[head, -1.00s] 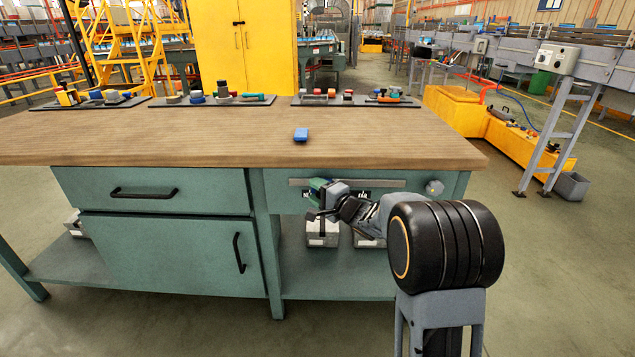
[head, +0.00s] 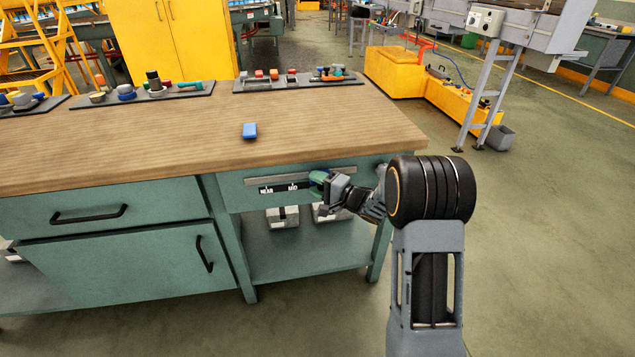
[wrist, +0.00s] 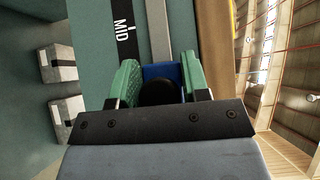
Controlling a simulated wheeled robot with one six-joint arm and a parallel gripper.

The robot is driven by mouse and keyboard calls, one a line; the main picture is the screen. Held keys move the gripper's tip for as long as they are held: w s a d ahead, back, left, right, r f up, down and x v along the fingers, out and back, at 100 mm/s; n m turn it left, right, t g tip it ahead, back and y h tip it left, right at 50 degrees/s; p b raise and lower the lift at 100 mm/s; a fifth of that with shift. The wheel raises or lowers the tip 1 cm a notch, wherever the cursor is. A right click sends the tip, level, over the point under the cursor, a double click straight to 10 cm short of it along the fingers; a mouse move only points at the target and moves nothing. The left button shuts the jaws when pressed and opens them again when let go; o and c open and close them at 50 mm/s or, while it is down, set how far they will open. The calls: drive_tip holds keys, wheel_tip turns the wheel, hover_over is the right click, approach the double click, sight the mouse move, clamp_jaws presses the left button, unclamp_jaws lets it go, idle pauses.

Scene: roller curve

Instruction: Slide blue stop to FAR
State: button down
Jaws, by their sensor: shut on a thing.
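The blue stop (wrist: 163,71) with a dark round knob shows between the green fingers in the wrist view. My gripper (wrist: 158,80) is shut on it, one finger on each side. In the head view my gripper (head: 318,181) is at the right part of the grey rail (head: 270,180) on the workbench front, past the MID label (head: 297,187). The NEAR label (head: 266,190) is further left. The FAR label is not visible; my gripper and arm cover that part of the front. The rail also shows in the wrist view (wrist: 159,30).
A blue block (head: 250,131) lies on the wooden benchtop (head: 180,150). Trays of small parts stand along its back edge. Grey boxes (head: 283,217) stand on the lower shelf (head: 300,250). The floor right of the bench is clear up to a yellow unit (head: 440,85).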

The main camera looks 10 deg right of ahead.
drive_tip(key=shift+d, duration=0.2)
drive_tip(key=c, duration=0.8)
unclamp_jaws()
drive_tip(key=shift+d, duration=0.15)
drive_tip(key=shift+o, duration=0.2)
drive_tip(key=p+v, duration=0.2)
drive_tip(key=v, duration=1.1)
drive_tip(key=shift+s, duration=0.4)
drive_tip(key=shift+d, duration=0.15)
